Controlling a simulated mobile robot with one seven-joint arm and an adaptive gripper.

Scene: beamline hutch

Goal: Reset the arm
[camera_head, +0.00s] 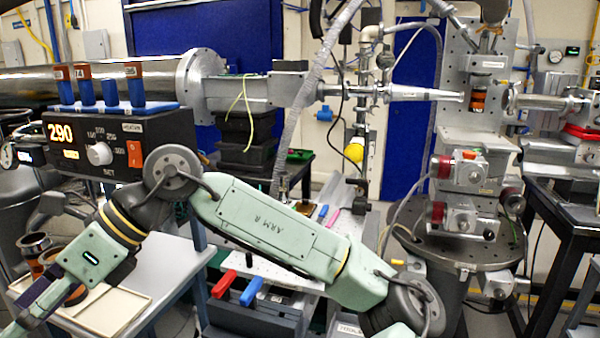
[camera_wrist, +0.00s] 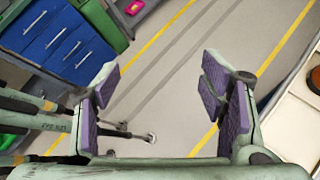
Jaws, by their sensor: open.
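In the head view the fingertips are out of the picture.
A heater box (camera_head: 120,145) reading 290, with several capped vials on top, stands close to my arm's elbow. A cream tray (camera_head: 105,312) lies at lower left. A sample stage (camera_head: 465,175) stands at right. Blue drawers (camera_wrist: 62,45) and a yellow-lined floor (camera_wrist: 160,70) show in the wrist view.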

